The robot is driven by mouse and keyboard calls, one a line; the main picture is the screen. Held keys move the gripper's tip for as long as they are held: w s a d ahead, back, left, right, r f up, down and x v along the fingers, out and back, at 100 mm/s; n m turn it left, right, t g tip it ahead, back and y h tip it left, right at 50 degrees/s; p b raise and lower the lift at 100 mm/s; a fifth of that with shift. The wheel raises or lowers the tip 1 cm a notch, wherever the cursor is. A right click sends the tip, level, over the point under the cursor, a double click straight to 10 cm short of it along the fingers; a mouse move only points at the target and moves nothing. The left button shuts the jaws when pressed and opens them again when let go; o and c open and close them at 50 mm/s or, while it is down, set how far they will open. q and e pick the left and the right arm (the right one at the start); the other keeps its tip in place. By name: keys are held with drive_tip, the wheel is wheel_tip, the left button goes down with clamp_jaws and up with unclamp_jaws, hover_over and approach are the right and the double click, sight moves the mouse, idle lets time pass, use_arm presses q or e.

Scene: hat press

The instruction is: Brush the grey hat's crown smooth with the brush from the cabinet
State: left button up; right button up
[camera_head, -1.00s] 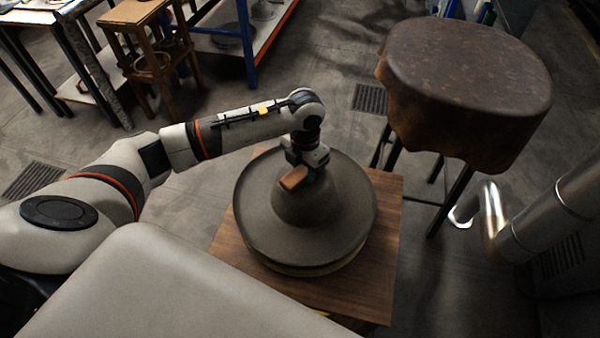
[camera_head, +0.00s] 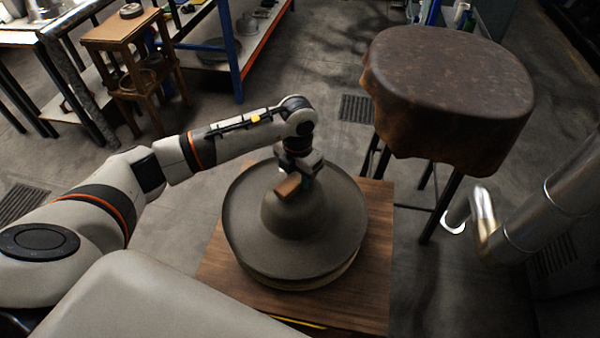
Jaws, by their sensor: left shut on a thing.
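The grey hat (camera_head: 335,240), with a wide round brim and a domed crown (camera_head: 292,217), sits on the wooden-topped stand in the middle of the view. My left gripper (camera_head: 297,178) is over the upper side of the crown, shut on a brush (camera_head: 288,187) with a brown wooden back. The brush lies against or just above the crown; its bristles are mostly hidden, so I cannot tell contact. My right gripper is not in view.
The wooden stand top (camera_head: 375,280) has bare room right of the hat. A stool with a brown leather cover (camera_head: 450,85) stands at right, near a metal pipe (camera_head: 520,225). A small wooden stool (camera_head: 125,55) and a blue-framed shelf (camera_head: 235,50) are at the back.

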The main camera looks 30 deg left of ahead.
sight(287, 185)
use_arm(q)
drive_tip(key=shift+s+a+f+p, duration=0.1)
drive_tip(key=shift+s+a+p, duration=0.15)
drive_tip(key=shift+s, duration=0.7)
drive_tip(key=shift+s+a+p, duration=0.25)
drive_tip(key=shift+s, duration=0.7)
drive_tip(key=shift+w, duration=0.1)
drive_tip(key=shift+w+d+b, duration=0.1)
drive_tip(key=shift+w+b, duration=0.3)
drive_tip(key=shift+w+d+b, duration=0.25)
drive_tip(key=shift+w+b, duration=0.2)
drive_tip(key=shift+w, duration=0.4)
drive_tip(key=shift+w+d+b, duration=0.25)
drive_tip(key=shift+w+b, duration=0.15)
drive_tip(key=shift+w, duration=0.45)
drive_tip(key=shift+s, duration=0.1)
drive_tip(key=shift+s+a+p, duration=0.3)
drive_tip(key=shift+s+p, duration=0.15)
drive_tip(key=shift+s, duration=0.5)
drive_tip(key=shift+s+a+p, duration=0.15)
drive_tip(key=shift+s+a, duration=0.05)
drive_tip(key=shift+s, duration=0.4)
drive_tip(key=shift+s+a+p, duration=0.15)
drive_tip(key=shift+s, duration=0.4)
